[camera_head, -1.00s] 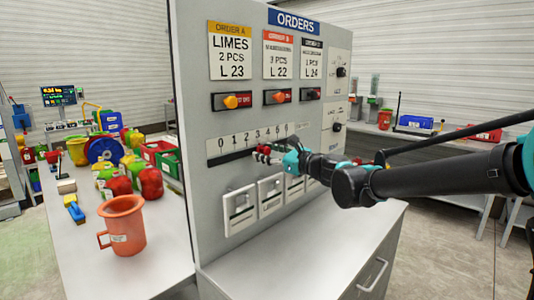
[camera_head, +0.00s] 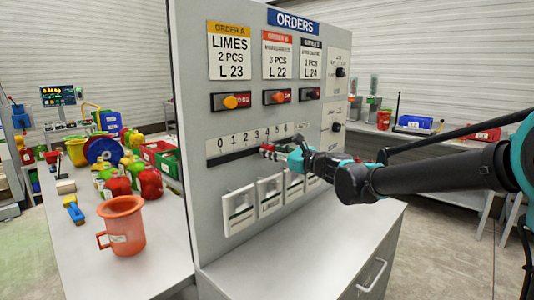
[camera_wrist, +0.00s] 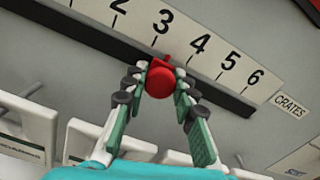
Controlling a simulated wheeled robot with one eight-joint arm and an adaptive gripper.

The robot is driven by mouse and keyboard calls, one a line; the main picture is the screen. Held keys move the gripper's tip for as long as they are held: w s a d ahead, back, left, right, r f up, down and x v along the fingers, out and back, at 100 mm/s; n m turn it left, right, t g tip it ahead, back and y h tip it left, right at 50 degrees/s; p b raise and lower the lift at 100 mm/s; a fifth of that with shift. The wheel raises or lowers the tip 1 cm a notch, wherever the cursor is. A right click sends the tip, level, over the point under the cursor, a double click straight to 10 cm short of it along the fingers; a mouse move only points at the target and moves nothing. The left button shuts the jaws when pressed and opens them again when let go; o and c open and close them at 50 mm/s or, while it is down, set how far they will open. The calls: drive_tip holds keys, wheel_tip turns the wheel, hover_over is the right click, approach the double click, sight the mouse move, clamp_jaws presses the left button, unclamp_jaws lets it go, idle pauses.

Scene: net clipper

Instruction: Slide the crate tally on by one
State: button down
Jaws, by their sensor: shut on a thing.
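The crate tally is a white number strip (camera_wrist: 215,55) above a dark slot, with a red knob (camera_wrist: 159,80) riding in the slot. In the wrist view the knob's small pointer sits between the 3 and 4 marks. My gripper (camera_wrist: 160,84) is shut on the red knob, one finger on each side of it. In the head view the strip (camera_head: 236,141) is on the grey panel, and my gripper (camera_head: 272,152) reaches it from the right, partly hiding the knob and the slot's right part.
White rocker-like plates (camera_head: 238,209) sit in a row just below the slot. An orange jug (camera_head: 122,226) and produce stand on the left table. The counter below the panel (camera_head: 300,255) is clear.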

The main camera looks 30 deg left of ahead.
drive_tip(key=w, duration=0.2)
drive_tip(key=shift+w+d, duration=0.35)
drive_tip(key=c, duration=1.2)
unclamp_jaws()
drive_tip(key=v, duration=1.2)
